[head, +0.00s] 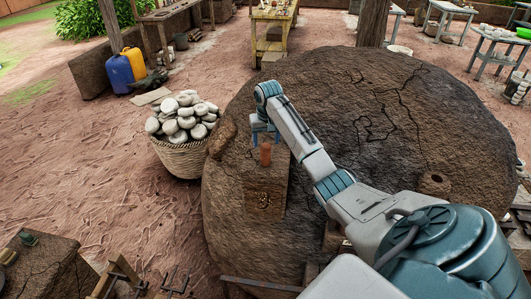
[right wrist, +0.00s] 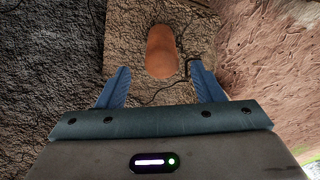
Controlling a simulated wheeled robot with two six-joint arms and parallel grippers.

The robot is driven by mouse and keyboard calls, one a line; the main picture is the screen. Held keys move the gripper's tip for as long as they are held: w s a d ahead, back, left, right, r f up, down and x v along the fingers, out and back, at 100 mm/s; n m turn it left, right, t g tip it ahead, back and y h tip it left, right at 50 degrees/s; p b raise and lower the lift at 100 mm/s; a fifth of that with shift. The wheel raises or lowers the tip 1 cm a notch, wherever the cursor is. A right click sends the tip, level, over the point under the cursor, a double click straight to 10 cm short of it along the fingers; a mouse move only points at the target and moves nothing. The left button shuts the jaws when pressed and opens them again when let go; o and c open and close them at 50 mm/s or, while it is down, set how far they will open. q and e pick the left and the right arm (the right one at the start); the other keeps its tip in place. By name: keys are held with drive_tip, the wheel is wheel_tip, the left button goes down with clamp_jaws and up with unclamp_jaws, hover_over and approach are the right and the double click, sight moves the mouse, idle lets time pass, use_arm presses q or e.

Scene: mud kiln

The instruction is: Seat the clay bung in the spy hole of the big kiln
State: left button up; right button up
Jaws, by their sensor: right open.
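The clay bung (head: 265,154) is a small orange-brown cylinder standing on a flat ledge on the near left side of the big kiln (head: 330,90). My right gripper (head: 265,139) is open just behind the bung. In the right wrist view the bung (right wrist: 162,50) lies ahead, in line with the gap between the open fingers (right wrist: 160,72); I see no contact. My left gripper is not in view.
A wicker basket (head: 182,158) heaped with pale round lumps stands left of the kiln. A dark patterned spot (head: 263,200) lies on the ledge in front of the bung. My right arm crosses over the kiln. Open dirt ground lies to the left.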

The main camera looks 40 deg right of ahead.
sight(266, 145)
wheel_tip(266, 145, down, 3)
drive_tip(key=shift+w+a+f+p, duration=0.1)
drive_tip(key=shift+f+p, duration=0.05)
drive_tip(key=shift+p, duration=0.7)
drive_tip(key=shift+f, duration=0.4)
drive_tip(key=shift+c, duration=0.4)
drive_tip(key=c, duration=1.1)
drive_tip(key=shift+w, duration=0.1)
drive_tip(key=shift+r, duration=0.15)
